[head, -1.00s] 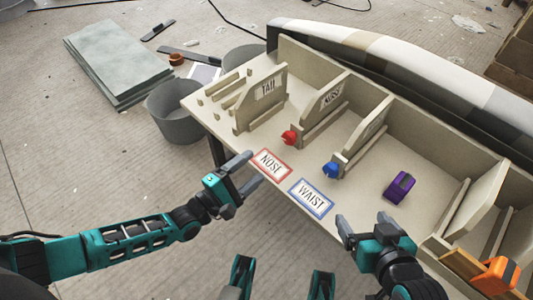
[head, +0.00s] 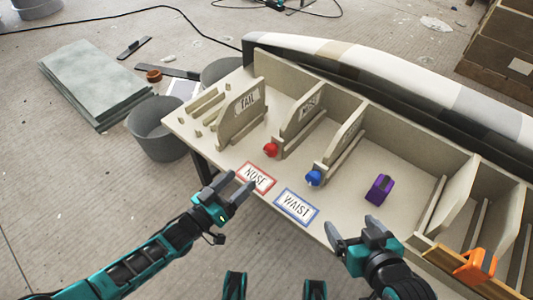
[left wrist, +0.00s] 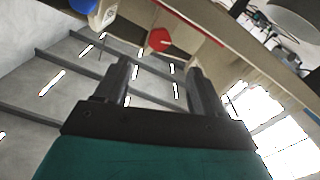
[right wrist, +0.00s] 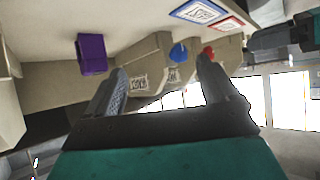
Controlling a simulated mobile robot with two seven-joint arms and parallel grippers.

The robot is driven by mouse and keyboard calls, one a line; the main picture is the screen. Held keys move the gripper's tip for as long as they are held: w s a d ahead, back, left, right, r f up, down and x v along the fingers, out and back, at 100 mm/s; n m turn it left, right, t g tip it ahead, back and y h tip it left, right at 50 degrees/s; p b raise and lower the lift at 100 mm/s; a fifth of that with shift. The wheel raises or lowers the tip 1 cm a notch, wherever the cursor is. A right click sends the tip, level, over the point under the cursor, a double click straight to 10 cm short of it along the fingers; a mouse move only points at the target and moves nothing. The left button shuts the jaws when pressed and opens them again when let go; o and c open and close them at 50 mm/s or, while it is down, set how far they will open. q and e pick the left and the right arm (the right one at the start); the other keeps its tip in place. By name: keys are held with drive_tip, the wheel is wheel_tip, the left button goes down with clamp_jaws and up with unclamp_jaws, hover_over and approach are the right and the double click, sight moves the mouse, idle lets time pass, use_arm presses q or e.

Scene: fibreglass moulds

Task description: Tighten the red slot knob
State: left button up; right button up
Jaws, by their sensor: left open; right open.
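The red knob (head: 270,150) sits at the front end of the slot holding the panel labelled NOSE, in the head view. It also shows in the left wrist view (left wrist: 159,39), ahead of and between the open fingers, and in the right wrist view (right wrist: 208,53). My left gripper (head: 242,186) is open and empty, in front of the red knob near the red-bordered NOSE card (head: 257,177). My right gripper (head: 352,226) is open and empty at the table's front edge, right of the blue-bordered WAIST card (head: 297,207). Neither gripper touches a knob.
A blue knob (head: 314,178) sits on the neighbouring slot, right of the red one. A purple block (head: 380,188) and an orange clamp (head: 474,265) are further right. The TAIL panel (head: 241,112) stands left. A grey bucket (head: 160,128) stands on the floor beside the table.

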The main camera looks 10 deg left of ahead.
sight(268, 153)
use_arm(q)
drive_tip(key=b+x, duration=0.3)
drive_tip(key=x, duration=0.8)
drive_tip(key=shift+w+d+f, duration=0.1)
drive_tip(key=shift+w+d, duration=0.05)
drive_tip(key=shift+w, duration=0.05)
use_arm(e)
drive_tip(key=shift+w+a+f, duration=0.15)
drive_tip(key=shift+a+f, duration=0.5)
drive_tip(key=shift+f, duration=0.15)
use_arm(q)
drive_tip(key=shift+w+d+b, duration=0.1)
drive_tip(key=shift+w+b, duration=0.05)
drive_tip(key=shift+b, duration=0.15)
use_arm(e)
drive_tip(key=shift+w+r+y, duration=0.15)
drive_tip(key=shift+r+y, duration=0.05)
drive_tip(key=shift+y, duration=0.1)
use_arm(q)
drive_tip(key=shift+c, duration=0.4)
use_arm(e)
drive_tip(key=shift+r, duration=0.1)
use_arm(q)
drive_tip(key=c, duration=1)
use_arm(e)
drive_tip(key=shift+d+f, duration=0.1)
drive_tip(key=shift+f, duration=0.15)
